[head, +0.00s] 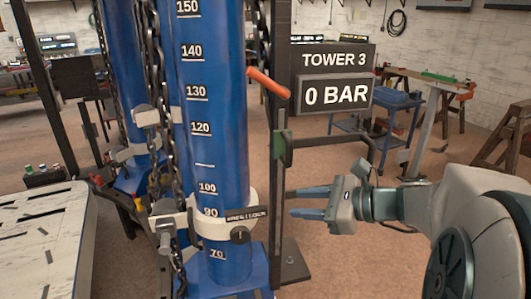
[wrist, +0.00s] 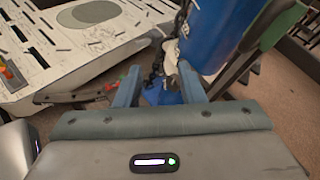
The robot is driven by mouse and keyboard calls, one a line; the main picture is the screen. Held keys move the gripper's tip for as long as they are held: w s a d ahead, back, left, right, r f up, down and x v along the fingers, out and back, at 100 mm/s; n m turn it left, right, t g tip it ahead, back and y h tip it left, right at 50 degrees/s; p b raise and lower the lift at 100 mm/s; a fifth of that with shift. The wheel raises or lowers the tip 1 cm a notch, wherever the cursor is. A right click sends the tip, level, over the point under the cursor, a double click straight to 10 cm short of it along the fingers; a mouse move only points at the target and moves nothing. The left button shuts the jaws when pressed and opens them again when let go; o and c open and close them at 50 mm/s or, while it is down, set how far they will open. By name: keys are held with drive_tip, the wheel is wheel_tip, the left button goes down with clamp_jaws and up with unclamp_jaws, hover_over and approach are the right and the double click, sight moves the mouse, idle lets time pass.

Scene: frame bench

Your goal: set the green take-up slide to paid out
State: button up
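The green take-up slide (head: 283,147) sits on a dark upright post (head: 278,215) to the right of the blue tower. A dark arm runs right from near it. My gripper (head: 292,203) is below and slightly right of the slide in the head view, pointing left. Its two fingers are apart with nothing visible between them. In the wrist view my gripper (wrist: 160,84) is also open, and a green part (wrist: 272,24), probably the slide, shows at the upper right, outside the fingers. I cannot tell any slide position marks.
The blue tower (head: 213,135) with a printed scale stands left of the post, with a white clamp (head: 220,232) and chains. An orange lever (head: 268,83) sticks out above the slide. A sign (head: 334,95) reads 0 BAR. A slotted white table (head: 45,235) is at left.

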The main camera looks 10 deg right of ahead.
sight(289, 163)
drive_tip(key=w+d+r+m+t, duration=0.4)
drive_tip(key=w+d+m+t, duration=0.15)
drive_tip(key=d, duration=0.25)
drive_tip(key=shift+m, duration=0.35)
drive_tip(key=p+x, duration=0.1)
drive_tip(key=x, duration=0.5)
drive_tip(key=p+x, duration=0.1)
drive_tip(key=x, duration=0.5)
drive_tip(key=shift+a+f, duration=0.25)
drive_tip(key=shift+a, duration=0.25)
